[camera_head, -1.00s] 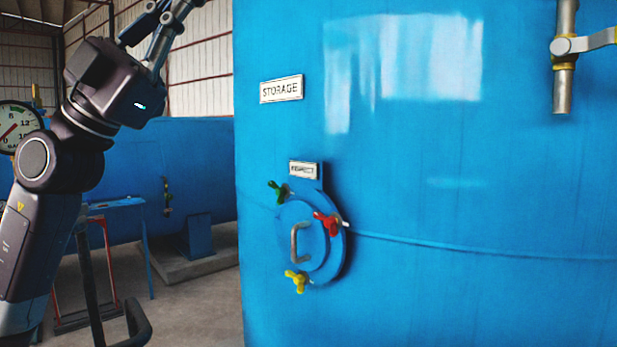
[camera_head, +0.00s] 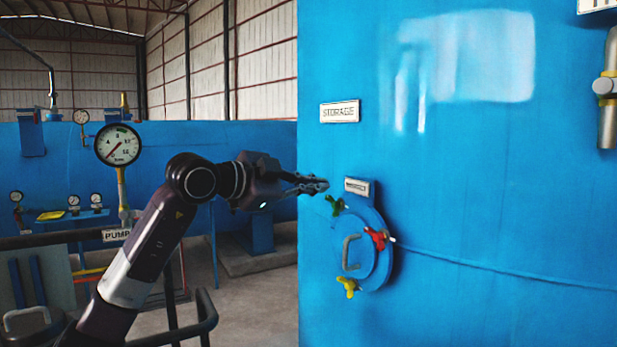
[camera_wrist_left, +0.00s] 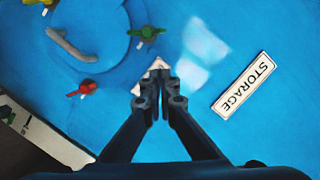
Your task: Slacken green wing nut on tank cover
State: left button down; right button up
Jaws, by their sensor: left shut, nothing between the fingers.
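The round blue tank cover (camera_head: 377,253) has a grey handle and three wing nuts: the green wing nut (camera_head: 336,205) at its upper left, the red one (camera_head: 377,238) at the right, the yellow one (camera_head: 349,286) at the bottom. My left gripper (camera_head: 325,185) is shut and empty, its tips just above and left of the green nut in the head view. In the left wrist view the green nut (camera_wrist_left: 146,32) is beyond the fingertips (camera_wrist_left: 160,72), apart from them. The fingers partly cover a white label there. My right gripper is not in view.
The STORAGE sign (camera_head: 340,111) is on the tank above the cover. A small label (camera_head: 358,187) sits just above the cover. A gauge (camera_head: 118,145), railings and another blue tank stand at the left. A pipe with a valve (camera_head: 606,88) is at the far right.

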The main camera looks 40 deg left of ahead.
aim_at(341, 196)
pick_arm(q)
jog(key=shift+w+a+f+p, duration=0.25)
jog(key=shift+w+f+p, duration=0.35)
jog(key=shift+w, duration=0.4)
jog(key=shift+w+a+f+p, duration=0.3)
jog(key=shift+w+f+p, duration=0.25)
jog(key=shift+w, duration=0.4)
jog(key=shift+w+a+f+p, duration=0.25)
jog(key=shift+w+f+p, duration=0.35)
jog(key=shift+w, duration=0.4)
jog(key=shift+w+d, duration=0.15)
